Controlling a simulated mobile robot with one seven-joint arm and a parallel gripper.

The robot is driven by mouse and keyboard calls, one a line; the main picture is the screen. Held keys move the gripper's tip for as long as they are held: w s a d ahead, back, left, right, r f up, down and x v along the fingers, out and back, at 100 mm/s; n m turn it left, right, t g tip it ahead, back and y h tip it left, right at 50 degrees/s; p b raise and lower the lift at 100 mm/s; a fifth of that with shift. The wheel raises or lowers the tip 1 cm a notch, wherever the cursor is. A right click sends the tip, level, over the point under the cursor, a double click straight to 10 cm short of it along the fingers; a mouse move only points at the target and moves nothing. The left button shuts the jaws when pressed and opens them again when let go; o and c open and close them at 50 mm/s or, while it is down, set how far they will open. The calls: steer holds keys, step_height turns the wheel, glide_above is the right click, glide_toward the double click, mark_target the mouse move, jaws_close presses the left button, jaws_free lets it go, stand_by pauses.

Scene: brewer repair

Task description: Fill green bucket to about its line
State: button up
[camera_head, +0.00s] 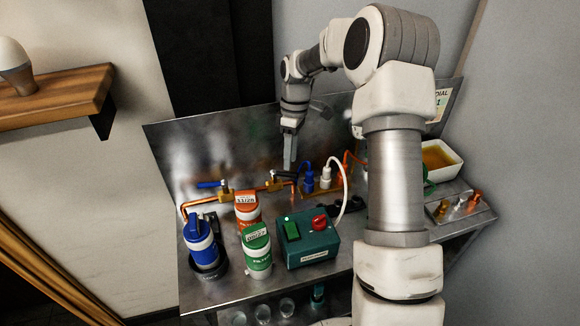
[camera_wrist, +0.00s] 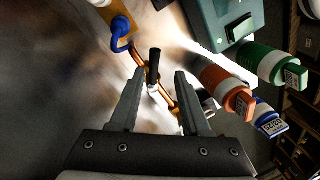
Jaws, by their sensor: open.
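My gripper (camera_head: 289,165) points down over the pipework at the back of the metal bench. In the wrist view its two fingers (camera_wrist: 160,74) are apart, with nothing held. A black lever (camera_wrist: 153,66) on the copper pipe shows between and just beyond the fingertips; I cannot tell whether they touch it. The brass valve (camera_head: 275,186) of that pipe sits just below my gripper in the head view. A green item (camera_head: 430,187), possibly the green bucket, shows only as a sliver behind my arm. Its line and its contents are hidden.
A blue-handled valve (camera_head: 212,185) sits left on the pipe. Blue (camera_head: 201,245), orange (camera_head: 247,207) and green (camera_head: 257,250) canisters stand near a green switch box (camera_head: 306,245) with a red knob. A white tray (camera_head: 453,166) of amber liquid stands at right.

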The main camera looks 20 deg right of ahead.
mark_target(285, 174)
steer(key=s+d+r, duration=0.6)
steer(key=d, duration=0.3)
steer(key=shift+s+d+r+b, duration=0.2)
steer(key=shift+s+r+b, duration=0.05)
steer(key=shift+s+b, duration=0.15)
steer(key=shift+a, duration=0.2)
steer(key=c, duration=0.3)
steer(key=a+n+h, duration=0.1)
steer(key=a+n, duration=0.1)
steer(key=n, duration=0.1)
steer(key=a+n+t+h, duration=0.1)
steer(key=a+n, duration=0.2)
steer(key=shift+a, duration=0.3)
jaws_close()
steer(key=s+a+n+t+h+b, duration=0.1)
steer(key=a+n+t, duration=0.3)
steer(key=a+n, duration=0.65)
steer(key=w+d+f+n+b, duration=0.1)
steer(key=w+d+f, duration=0.4)
steer(key=f, duration=0.5)
steer(key=shift+d, duration=0.2)
